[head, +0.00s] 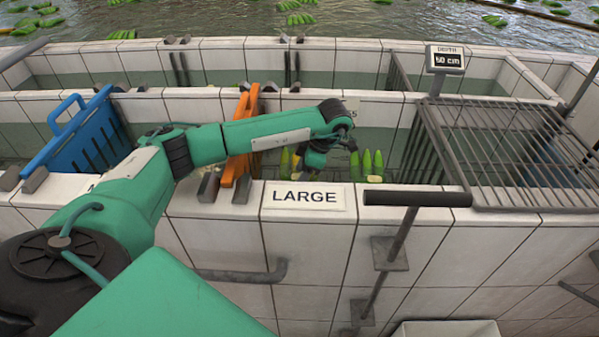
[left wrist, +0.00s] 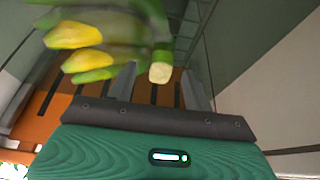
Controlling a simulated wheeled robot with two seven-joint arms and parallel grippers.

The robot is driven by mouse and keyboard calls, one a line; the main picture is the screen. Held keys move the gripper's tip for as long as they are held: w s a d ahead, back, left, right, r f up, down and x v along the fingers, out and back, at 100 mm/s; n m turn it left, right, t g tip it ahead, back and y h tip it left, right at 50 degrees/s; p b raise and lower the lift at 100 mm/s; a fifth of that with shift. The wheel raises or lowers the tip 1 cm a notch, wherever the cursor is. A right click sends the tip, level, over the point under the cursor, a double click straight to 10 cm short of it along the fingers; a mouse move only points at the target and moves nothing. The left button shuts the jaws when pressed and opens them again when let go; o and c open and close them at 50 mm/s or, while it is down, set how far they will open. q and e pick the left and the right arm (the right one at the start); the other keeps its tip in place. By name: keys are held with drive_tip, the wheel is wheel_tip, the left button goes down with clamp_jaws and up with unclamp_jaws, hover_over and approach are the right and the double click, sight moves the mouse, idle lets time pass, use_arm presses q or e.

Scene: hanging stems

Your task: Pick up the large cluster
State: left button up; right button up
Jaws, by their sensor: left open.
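A cluster of green and yellow bananas (left wrist: 90,45) fills the upper left of the left wrist view, blurred, with its pale cut stem end (left wrist: 160,72) between my open fingers. I cannot tell whether the fingers touch the stem. In the head view, my left gripper (head: 314,162) reaches down into the water compartment behind the "LARGE" sign (head: 304,197). Green fruit (head: 284,161) shows left of it, and more upright green fruit (head: 372,164) shows to its right. My gripper partly hides the fruit. My right gripper is out of view.
An orange slatted divider (head: 240,133) stands just left of the gripper, with a blue one (head: 82,138) farther left. A metal rack (head: 510,150) covers the right part of the tank. A tiled front wall and a dark T-handle (head: 417,198) are nearer.

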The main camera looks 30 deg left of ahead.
use_arm(q)
clamp_jaws()
drive_tip(key=shift+r, duration=0.2)
